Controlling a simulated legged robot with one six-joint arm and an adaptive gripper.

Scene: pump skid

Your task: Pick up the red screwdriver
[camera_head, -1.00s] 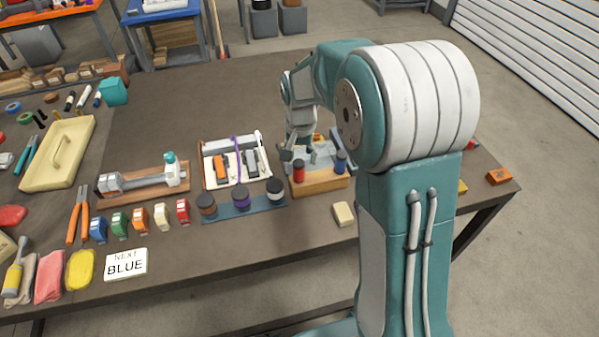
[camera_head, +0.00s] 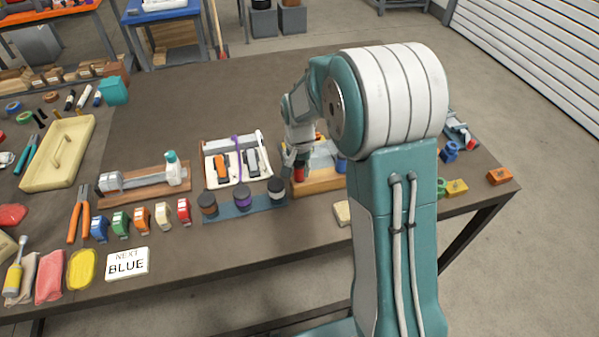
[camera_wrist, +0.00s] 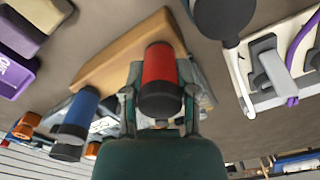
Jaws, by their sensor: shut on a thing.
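The red screwdriver (camera_head: 299,174) stands in a wooden holder (camera_head: 318,186) near the front edge of the workbench; only its red handle with a black end shows. In the wrist view the red handle (camera_wrist: 160,75) sits between the fingers of my gripper (camera_wrist: 160,92), which are closed on it. In the head view my gripper (camera_head: 297,160) comes down on the handle from above. The handle's lower part and shaft are hidden in the holder. A blue-handled tool (camera_wrist: 80,115) stands in the same holder beside it.
A row of dark-lidded jars (camera_head: 241,197) stands just left of the holder. A pale block (camera_head: 342,213) lies in front, partly behind my arm. The bench's back middle is clear.

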